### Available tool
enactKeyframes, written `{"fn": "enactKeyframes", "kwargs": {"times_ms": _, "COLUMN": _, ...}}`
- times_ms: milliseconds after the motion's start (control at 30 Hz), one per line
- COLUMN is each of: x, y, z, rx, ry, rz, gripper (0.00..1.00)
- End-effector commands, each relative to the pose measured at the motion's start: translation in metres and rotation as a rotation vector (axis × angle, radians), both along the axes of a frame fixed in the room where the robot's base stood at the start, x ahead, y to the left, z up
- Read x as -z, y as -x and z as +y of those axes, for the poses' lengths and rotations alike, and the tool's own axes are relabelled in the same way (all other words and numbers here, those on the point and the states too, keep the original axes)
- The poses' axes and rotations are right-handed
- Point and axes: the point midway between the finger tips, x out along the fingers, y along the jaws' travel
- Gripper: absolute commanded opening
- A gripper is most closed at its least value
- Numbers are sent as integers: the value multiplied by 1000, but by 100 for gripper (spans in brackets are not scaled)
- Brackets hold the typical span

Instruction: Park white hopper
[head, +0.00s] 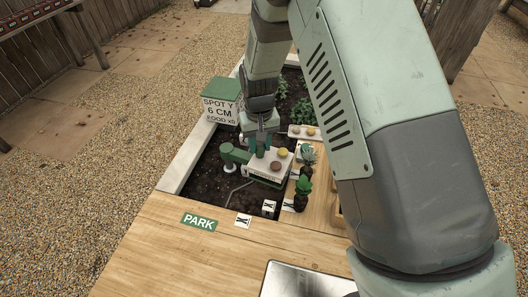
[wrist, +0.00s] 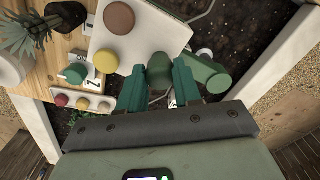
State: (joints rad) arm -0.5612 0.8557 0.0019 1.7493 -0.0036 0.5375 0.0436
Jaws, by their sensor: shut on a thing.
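The white hopper (head: 266,172) is a boxy white body with a yellow and a brown disc on its top. It is over the dark soil bed near its front edge, and I cannot tell whether it touches anything beneath. In the wrist view the hopper (wrist: 146,25) is at the top, just beyond my fingers. My gripper (wrist: 158,75) has its teal fingers around a green cylinder beside the white body, seemingly the hopper's handle. In the head view my gripper (head: 262,140) is behind the hopper and partly hidden. A green PARK label (head: 199,222) lies on the wooden front board.
A green elbow-shaped pipe (head: 234,155) stands in the soil left of the hopper. A green-lidded white box (head: 221,100) reads "SPOT Y 6 CM FOOD x0". Potted plants (head: 303,190) stand close right.

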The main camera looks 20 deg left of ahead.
Motion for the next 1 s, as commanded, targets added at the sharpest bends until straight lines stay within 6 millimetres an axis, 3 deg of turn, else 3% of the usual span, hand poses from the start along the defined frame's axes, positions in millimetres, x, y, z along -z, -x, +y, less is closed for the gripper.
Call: {"fn": "enactKeyframes", "kwargs": {"times_ms": 1000, "x": -1, "y": 24, "z": 10, "rx": -6, "ry": -5, "rz": -3, "gripper": 23}}
